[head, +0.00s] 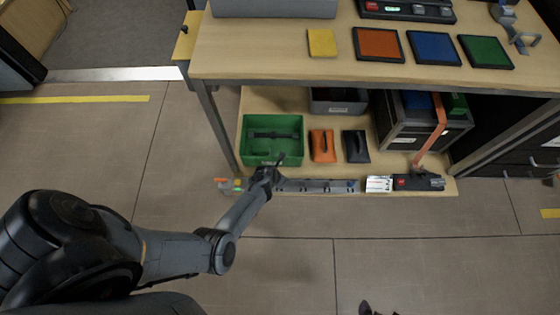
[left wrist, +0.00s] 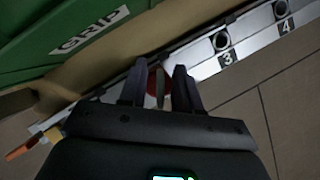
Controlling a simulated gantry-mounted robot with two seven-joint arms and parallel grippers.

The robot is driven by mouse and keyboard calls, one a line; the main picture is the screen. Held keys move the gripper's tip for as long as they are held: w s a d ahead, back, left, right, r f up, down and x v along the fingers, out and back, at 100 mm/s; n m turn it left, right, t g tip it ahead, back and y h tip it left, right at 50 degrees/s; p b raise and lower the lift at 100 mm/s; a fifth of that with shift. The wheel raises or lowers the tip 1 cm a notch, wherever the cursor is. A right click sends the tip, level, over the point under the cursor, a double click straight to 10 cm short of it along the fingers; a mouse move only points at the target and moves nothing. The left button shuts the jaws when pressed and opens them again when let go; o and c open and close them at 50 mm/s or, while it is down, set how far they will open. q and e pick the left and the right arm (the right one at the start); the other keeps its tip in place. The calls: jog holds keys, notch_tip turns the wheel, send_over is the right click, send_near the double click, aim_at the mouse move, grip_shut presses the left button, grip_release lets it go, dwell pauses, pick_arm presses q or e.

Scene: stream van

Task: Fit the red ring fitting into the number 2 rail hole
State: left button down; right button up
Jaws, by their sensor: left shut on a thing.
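My left gripper (head: 270,173) is at the left part of the grey rail (head: 315,186) along the lower shelf's front edge. In the left wrist view my left gripper (left wrist: 160,74) is shut on the red ring fitting (left wrist: 152,78), of which only a small red part shows between the fingers. The rail in that view (left wrist: 250,35) shows the number 3 hole (left wrist: 221,40) and the number 4 hole (left wrist: 280,9), right of the fingers. The number 2 hole is hidden by my gripper; whether the fitting touches the rail cannot be told. My right gripper is not in view.
A green bin (head: 272,152), labelled GRIP in the left wrist view (left wrist: 60,35), stands just behind my gripper. An orange pouch (head: 322,146) and a black pouch (head: 356,147) lie beside it. The table top (head: 280,68) overhangs behind. The floor in front is mostly clear.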

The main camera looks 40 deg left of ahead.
pick_arm(q)
jog(key=shift+f+b, duration=0.45)
jog(key=shift+f, duration=0.2)
jog(key=c, duration=0.7)
grip_release()
jog(key=shift+r, duration=0.1)
